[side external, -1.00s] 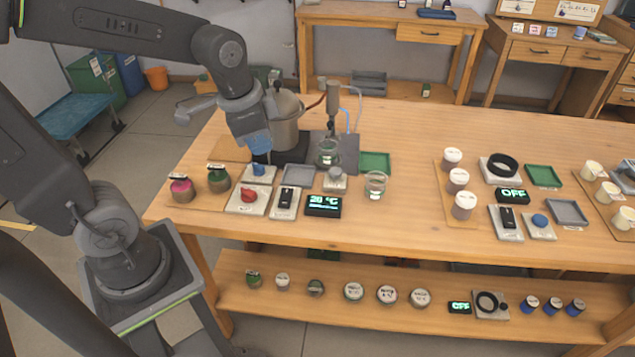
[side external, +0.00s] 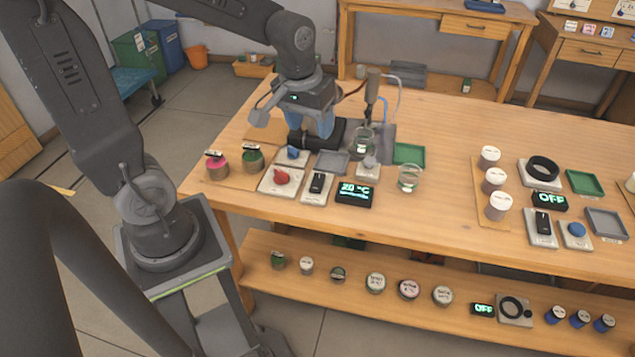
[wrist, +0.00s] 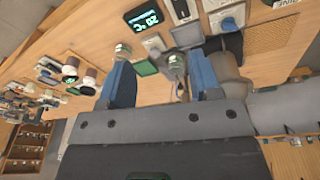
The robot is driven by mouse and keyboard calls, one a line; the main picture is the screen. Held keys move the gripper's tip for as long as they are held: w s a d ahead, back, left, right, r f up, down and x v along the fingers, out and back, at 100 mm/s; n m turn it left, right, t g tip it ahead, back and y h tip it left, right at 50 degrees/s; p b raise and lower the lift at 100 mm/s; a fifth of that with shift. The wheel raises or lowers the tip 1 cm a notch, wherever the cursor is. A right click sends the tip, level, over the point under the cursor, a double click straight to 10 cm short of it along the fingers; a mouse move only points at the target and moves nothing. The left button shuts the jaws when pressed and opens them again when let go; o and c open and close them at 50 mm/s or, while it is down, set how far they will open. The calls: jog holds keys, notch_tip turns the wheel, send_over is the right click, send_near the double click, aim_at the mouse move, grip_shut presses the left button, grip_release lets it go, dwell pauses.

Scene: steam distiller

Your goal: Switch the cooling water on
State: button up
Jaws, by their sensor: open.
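A small blue handle (side external: 292,153) sits on a pale base plate near the table's left end; which way it is turned is too small to tell. It also shows in the wrist view (wrist: 228,23). My gripper (side external: 310,124) is open, with blue fingers, above and a little right of the blue handle, apart from it. In the wrist view my gripper (wrist: 161,84) has nothing clearly held between its fingers. The distiller's glass flask (side external: 362,144) stands right of the gripper, with a red and a blue hose behind. The boiler is largely hidden by my gripper.
Close in front are a red knob (side external: 282,177), a black rocker switch (side external: 317,183) and a display (side external: 355,192) reading 20 °C. A grey tray (side external: 332,162), two jars (side external: 217,166) and a beaker (side external: 410,178) stand nearby. The table's middle is clear.

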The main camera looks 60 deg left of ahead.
aim_at(316, 188)
jog(key=w+a+f+n, duration=0.1)
jog(key=f, duration=0.6)
jog(key=w+a+f+n+g, duration=0.1)
jog(key=a+f, duration=0.1)
jog(key=f, duration=0.5)
jog(key=w+a+f+n+g, duration=0.1)
jog(key=f, duration=0.6)
jog(key=shift+w+a+f, duration=0.25)
jog(key=shift+w+f, duration=0.05)
jog(key=shift+w, duration=0.1)
